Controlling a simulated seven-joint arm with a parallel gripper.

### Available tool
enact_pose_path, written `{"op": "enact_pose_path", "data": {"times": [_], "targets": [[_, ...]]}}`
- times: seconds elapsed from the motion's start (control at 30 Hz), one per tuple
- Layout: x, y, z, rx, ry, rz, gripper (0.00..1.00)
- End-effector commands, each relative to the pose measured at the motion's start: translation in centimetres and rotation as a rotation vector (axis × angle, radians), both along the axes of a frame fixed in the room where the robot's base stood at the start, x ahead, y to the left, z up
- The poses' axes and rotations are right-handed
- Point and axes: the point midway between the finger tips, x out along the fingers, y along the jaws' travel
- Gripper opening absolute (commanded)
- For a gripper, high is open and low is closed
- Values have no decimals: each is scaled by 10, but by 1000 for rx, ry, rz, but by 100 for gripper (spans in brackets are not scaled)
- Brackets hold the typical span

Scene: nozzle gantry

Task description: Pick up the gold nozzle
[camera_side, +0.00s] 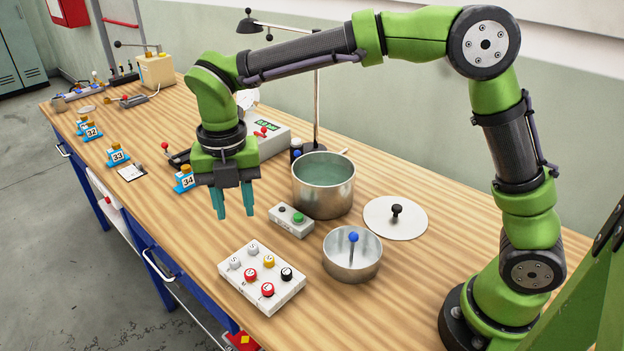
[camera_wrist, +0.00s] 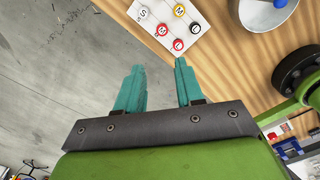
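The gold nozzle (camera_side: 269,261) shows as a small yellow-gold piece in a white block (camera_side: 246,291) near the table's front edge. In the wrist view the gold nozzle (camera_wrist: 179,10) is near the top, marked M, among white, red and black ones on the white block (camera_wrist: 150,36). My gripper (camera_side: 233,205) points down, open and empty, above the table and behind and left of the block in the side view. In the wrist view my gripper (camera_wrist: 158,70) shows two teal fingers wide apart with nothing between them.
A small box with a green button (camera_side: 291,221) stands just behind the block. A steel pot (camera_side: 323,190), a steel bowl (camera_side: 352,262) with a blue-knobbed rod and a round lid (camera_side: 395,217) stand to the right. Numbered blue stands, including 34 (camera_side: 187,180), line the left edge.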

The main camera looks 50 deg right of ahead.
Motion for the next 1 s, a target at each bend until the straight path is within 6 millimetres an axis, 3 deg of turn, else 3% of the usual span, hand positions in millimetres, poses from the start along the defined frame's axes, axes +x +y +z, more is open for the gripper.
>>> {"op": "enact_pose_path", "data": {"times": [0.1, 0.27, 0.7, 1.0], "targets": [[-2, -3, 2, -11, 11, 129, 37], [-3, -3, -7, -12, 18, 188, 37], [-4, -5, -96, -12, 18, 186, 37], [-3, -5, -121, -11, 16, 186, 37]]}}
